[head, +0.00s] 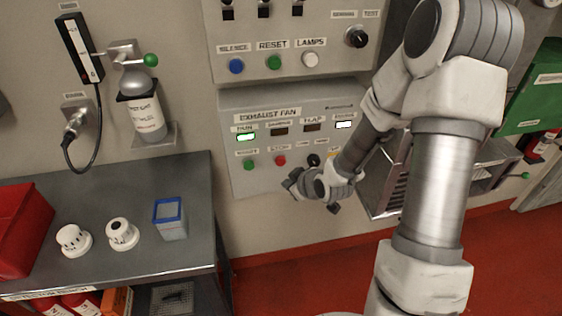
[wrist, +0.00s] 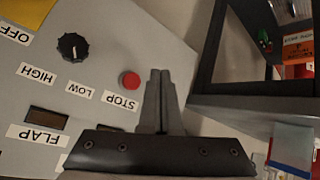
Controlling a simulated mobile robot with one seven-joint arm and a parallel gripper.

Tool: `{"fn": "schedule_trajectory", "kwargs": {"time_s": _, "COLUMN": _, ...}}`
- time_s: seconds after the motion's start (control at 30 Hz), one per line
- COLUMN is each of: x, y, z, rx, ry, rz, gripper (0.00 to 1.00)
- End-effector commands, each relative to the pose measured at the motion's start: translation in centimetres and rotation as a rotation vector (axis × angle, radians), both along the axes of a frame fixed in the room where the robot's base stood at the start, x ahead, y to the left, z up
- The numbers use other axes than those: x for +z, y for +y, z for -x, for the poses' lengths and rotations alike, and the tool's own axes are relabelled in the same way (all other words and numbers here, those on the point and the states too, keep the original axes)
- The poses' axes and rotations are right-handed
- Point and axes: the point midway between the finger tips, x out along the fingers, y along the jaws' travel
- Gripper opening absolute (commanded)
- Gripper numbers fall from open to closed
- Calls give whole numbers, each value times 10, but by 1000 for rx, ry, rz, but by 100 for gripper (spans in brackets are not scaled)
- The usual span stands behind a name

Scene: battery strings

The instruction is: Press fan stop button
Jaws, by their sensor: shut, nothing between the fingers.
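The exhaust fan panel (head: 232,182) is a grey box on the wall. Its red stop button (head: 280,160) sits right of a green button (head: 250,164); the green run lamp (head: 246,137) is lit. In the wrist view the red stop button (wrist: 129,81) shows beside its upside-down STOP label (wrist: 120,102). My gripper (head: 312,185) is in front of the panel, below and right of the stop button. In the wrist view my gripper (wrist: 160,75) has its fingers together and empty, just right of the button, with a visible gap; depth is unclear.
A dark rotary knob (wrist: 72,47) with OFF, LOW and HIGH labels is near the stop button. An upper panel holds blue, green and white buttons (head: 310,60).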

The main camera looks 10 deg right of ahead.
Motion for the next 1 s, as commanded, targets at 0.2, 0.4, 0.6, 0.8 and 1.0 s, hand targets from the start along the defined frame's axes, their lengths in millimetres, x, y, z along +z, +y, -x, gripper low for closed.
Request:
{"fn": "schedule_trajectory", "kwargs": {"time_s": 0.2, "x": 0, "y": 1, "z": -31, "rx": 1, "ry": -2, "rz": 0, "gripper": 0}}
{"fn": "schedule_trajectory", "kwargs": {"time_s": 0.4, "x": -1, "y": 1, "z": -48, "rx": 1, "ry": 0, "rz": -1, "gripper": 0}}
{"fn": "schedule_trajectory", "kwargs": {"time_s": 0.6, "x": 0, "y": 1, "z": -53, "rx": 1, "ry": 1, "rz": -1, "gripper": 0}}
{"fn": "schedule_trajectory", "kwargs": {"time_s": 0.8, "x": 0, "y": 1, "z": -53, "rx": 1, "ry": 1, "rz": -1, "gripper": 0}}
{"fn": "schedule_trajectory", "kwargs": {"time_s": 1.0, "x": 0, "y": 0, "z": -53, "rx": 1, "ry": 1, "rz": -1, "gripper": 0}}
